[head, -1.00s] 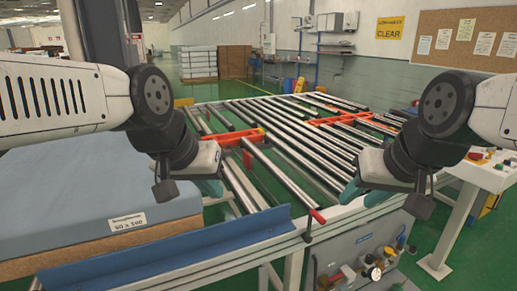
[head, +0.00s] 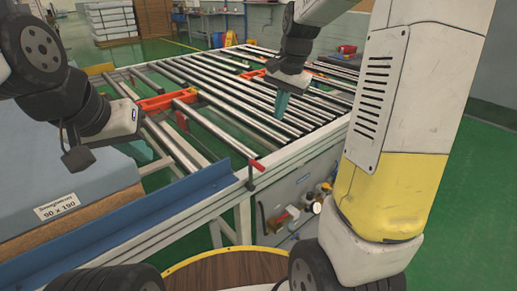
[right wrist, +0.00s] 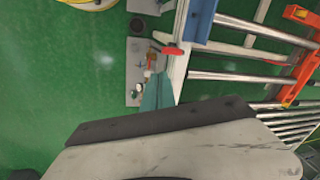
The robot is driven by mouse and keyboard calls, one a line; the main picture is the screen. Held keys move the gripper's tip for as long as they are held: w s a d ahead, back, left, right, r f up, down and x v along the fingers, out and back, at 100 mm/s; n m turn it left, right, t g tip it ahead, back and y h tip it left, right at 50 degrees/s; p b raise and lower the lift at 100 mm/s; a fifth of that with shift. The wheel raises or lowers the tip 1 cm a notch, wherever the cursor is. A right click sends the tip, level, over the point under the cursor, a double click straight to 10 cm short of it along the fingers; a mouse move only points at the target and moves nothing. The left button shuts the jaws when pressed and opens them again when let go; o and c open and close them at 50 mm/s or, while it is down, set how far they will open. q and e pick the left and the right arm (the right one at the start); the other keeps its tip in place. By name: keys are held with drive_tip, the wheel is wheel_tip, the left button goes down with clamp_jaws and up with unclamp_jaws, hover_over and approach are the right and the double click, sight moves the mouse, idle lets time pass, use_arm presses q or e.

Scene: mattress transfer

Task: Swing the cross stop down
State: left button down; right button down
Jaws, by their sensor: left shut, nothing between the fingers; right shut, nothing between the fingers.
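My left gripper (head: 141,153), shut and empty, is over the left side of the table, behind the bar. My right gripper (head: 281,106) is shut and empty above the rollers, beyond the handle. Its teal fingers (right wrist: 157,93) show beside the handle in the right wrist view, apparently apart from it.
A blue mattress (head: 60,175) lies at the left. Orange brackets (head: 153,103) sit among the rollers (head: 222,108). A panel with valves and gauges (head: 300,205) is below the table's right rail. Green floor is free to the right.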

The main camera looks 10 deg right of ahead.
drive_tip(key=w+d+f+m+g, duration=0.2)
drive_tip(key=w+f+m, duration=0.2)
drive_tip(key=w+f, duration=0.65)
drive_tip(key=s+a+f, duration=0.1)
drive_tip(key=a+f, duration=0.1)
drive_tip(key=f, duration=0.4)
drive_tip(key=s+a+f, duration=0.1)
drive_tip(key=s+f, duration=0.1)
drive_tip(key=f, duration=0.3)
drive_tip(key=shift+s+a+f+h, duration=0.25)
drive_tip(key=shift+a+f+h, duration=0.1)
drive_tip(key=shift+h, duration=0.05)
drive_tip(key=shift+a, duration=0.1)
